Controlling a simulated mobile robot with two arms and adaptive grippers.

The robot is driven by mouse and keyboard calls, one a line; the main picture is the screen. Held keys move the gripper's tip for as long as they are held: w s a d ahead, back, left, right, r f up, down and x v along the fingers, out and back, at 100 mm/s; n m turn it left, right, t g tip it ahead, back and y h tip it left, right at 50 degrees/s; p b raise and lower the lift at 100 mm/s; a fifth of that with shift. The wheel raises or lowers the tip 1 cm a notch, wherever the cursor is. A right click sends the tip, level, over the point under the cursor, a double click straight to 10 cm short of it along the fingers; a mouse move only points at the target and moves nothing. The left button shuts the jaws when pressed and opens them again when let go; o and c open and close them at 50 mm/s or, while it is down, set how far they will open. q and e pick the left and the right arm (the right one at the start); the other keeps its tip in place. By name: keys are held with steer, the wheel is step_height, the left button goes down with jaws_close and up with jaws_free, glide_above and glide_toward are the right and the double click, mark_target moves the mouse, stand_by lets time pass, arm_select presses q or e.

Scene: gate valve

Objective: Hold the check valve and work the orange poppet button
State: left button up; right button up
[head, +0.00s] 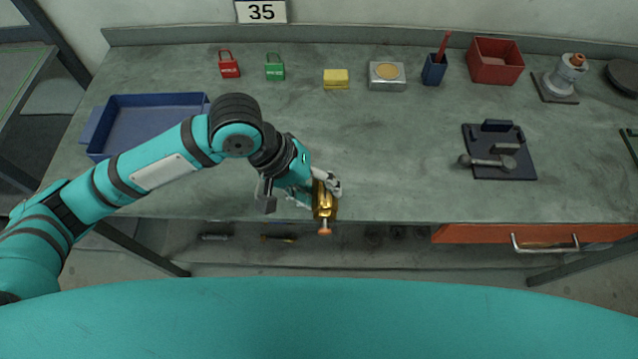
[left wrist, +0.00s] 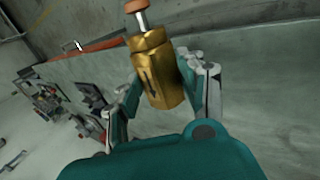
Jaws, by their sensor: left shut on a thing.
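The check valve (head: 323,200) is a brass body with an arrow mark on its side, seen in the left wrist view (left wrist: 158,80). My left gripper (head: 327,185) is shut on it, with a finger on either side of the body in the left wrist view (left wrist: 160,95). In the head view the valve is at the bench's front edge. The orange poppet button (head: 324,232) sits on a silver stem at the valve's free end, which points toward me past the edge. Nothing touches the button, as the left wrist view shows (left wrist: 136,6). My right gripper is not in view.
A blue tray (head: 205,101) lies left on the grey bench (head: 390,150). Red (head: 229,70) and green (head: 275,72) padlock-like pieces, a yellow block (head: 336,77) and a red bin (head: 495,80) stand at the back. A dark plate with a lever (head: 520,172) lies right. The middle is clear.

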arm_select(q)
steer(key=shift+r, duration=0.1)
steer(key=shift+w+p, duration=0.5)
steer(key=shift+w, duration=0.75)
steer(key=shift+w+p, duration=0.75)
steer(key=shift+w, duration=2.1)
steer(key=shift+w+a, duration=0.1)
steer(key=shift+w, duration=3.85)
steer(key=shift+f+b, duration=0.55)
steer(key=shift+f, duration=1.95)
